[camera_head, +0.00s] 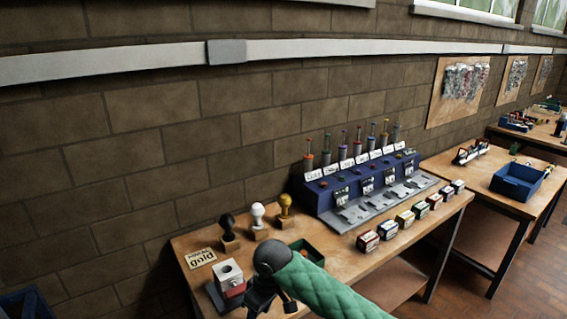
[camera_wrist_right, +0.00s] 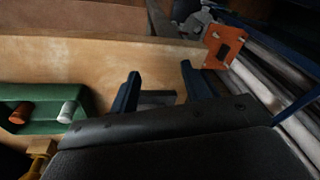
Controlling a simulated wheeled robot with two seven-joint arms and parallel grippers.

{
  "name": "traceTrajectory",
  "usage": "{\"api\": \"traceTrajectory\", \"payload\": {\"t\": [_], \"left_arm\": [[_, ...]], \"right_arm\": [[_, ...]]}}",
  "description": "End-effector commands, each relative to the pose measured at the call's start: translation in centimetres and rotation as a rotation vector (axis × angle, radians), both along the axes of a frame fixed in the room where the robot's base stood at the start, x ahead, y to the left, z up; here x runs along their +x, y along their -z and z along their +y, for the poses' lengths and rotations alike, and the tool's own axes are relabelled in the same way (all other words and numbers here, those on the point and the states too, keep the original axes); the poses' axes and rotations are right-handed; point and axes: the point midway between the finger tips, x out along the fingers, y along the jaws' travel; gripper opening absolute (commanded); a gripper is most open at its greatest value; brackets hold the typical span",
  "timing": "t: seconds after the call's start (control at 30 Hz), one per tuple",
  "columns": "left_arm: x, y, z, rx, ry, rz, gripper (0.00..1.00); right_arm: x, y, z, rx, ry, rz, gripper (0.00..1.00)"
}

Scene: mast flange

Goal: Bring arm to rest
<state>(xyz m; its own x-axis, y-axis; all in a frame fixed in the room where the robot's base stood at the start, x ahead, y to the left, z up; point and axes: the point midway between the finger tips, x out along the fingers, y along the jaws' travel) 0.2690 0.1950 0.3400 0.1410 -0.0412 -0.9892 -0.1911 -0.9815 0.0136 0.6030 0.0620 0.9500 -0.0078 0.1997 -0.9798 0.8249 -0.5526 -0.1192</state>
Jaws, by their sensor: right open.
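My right arm (camera_head: 325,290), in a green quilted sleeve, comes in from the bottom right of the head view. Its dark gripper (camera_head: 268,300) is at the front of the near workbench, beside a grey and red block (camera_head: 230,278). In the right wrist view my right gripper (camera_wrist_right: 160,70) is open, its two dark blue fingers spread apart. A short grey bar (camera_wrist_right: 157,98) shows between the fingers; I cannot tell whether it is part of the gripper. Nothing is seen held. My left gripper is not in view.
The near workbench (camera_head: 390,245) carries three knobbed stamps, a green tray (camera_head: 307,252), several small boxes and a blue rack (camera_head: 325,190). A brick wall stands behind. In the wrist view, a green holder (camera_wrist_right: 45,108) and an orange plate (camera_wrist_right: 222,45) flank the gripper.

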Motion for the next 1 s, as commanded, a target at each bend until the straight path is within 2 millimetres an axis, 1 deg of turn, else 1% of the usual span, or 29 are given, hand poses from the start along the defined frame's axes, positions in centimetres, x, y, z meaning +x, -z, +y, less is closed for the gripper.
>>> {"api": "traceTrajectory", "payload": {"t": [0.03, 0.2, 0.4, 0.57, 0.77, 0.9, 1.0], "left_arm": [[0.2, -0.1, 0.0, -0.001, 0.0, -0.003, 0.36], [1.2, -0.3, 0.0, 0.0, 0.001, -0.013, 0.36], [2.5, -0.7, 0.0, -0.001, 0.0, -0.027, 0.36], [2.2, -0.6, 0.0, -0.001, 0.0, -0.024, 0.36], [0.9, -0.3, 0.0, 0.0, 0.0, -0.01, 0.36], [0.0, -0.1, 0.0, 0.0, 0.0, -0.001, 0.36], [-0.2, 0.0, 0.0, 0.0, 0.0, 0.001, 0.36]], "right_arm": [[-0.8, 0.6, 0.1, 0.024, 0.01, 0.001, 0.47], [-2.7, 1.8, 0.0, 0.095, 0.056, -0.017, 0.47], [-4.7, 3.2, -0.9, 0.161, 0.128, -0.039, 0.47], [-6.3, 4.4, -2.3, 0.202, 0.195, -0.059, 0.47], [-8.3, 5.9, -4.7, 0.231, 0.294, -0.082, 0.47], [-9.9, 7.1, -6.9, 0.236, 0.367, -0.099, 0.47], [-11.2, 7.9, -8.7, 0.232, 0.423, -0.111, 0.47]]}}
